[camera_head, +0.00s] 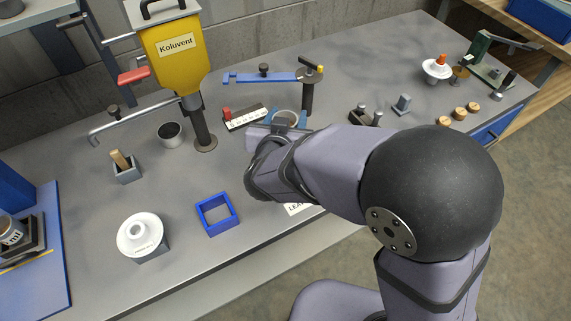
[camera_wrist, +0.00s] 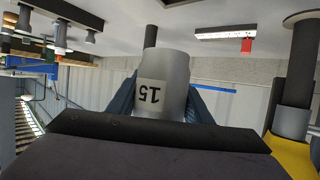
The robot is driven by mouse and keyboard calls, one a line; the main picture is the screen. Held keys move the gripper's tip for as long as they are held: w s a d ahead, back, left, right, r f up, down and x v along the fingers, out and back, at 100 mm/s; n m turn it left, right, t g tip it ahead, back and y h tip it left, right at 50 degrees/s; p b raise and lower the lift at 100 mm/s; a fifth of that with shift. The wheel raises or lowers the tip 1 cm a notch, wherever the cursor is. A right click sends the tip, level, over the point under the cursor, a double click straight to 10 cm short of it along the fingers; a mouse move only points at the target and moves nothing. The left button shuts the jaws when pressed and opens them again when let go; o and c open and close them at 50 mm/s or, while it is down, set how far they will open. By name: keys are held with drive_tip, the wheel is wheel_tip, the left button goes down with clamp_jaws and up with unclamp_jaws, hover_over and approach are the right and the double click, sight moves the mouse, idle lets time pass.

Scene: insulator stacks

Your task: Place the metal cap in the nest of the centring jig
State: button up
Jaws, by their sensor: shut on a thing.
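My gripper (camera_head: 286,120) is shut on the metal cap (camera_head: 286,117), whose round grey top shows between the blue fingers. A blue arm (camera_head: 265,77) on a dark post (camera_head: 308,97) stands behind my gripper. I cannot tell for sure which fixture is the centring jig, and no nest shows clearly.
A white strip block with a red part (camera_head: 245,117) lies just left of my gripper. The yellow Koluvent hopper (camera_head: 178,55) stands farther left. A blue square frame (camera_head: 217,214) and a white insulator (camera_head: 142,236) are at the front left. Small dark blocks (camera_head: 363,115) lie to the right.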

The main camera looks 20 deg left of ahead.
drive_tip(key=shift+f+b, duration=0.85)
drive_tip(key=shift+f, duration=4.1)
drive_tip(key=shift+f, duration=0.15)
drive_tip(key=o, duration=1.3)
drive_tip(key=shift+o, duration=0.2)
drive_tip(key=shift+s+r, duration=0.2)
drive_tip(key=v, duration=1.1)
drive_tip(key=shift+s+d+r, duration=0.1)
drive_tip(key=shift+s+d, duration=0.05)
drive_tip(key=shift+s, duration=0.1)
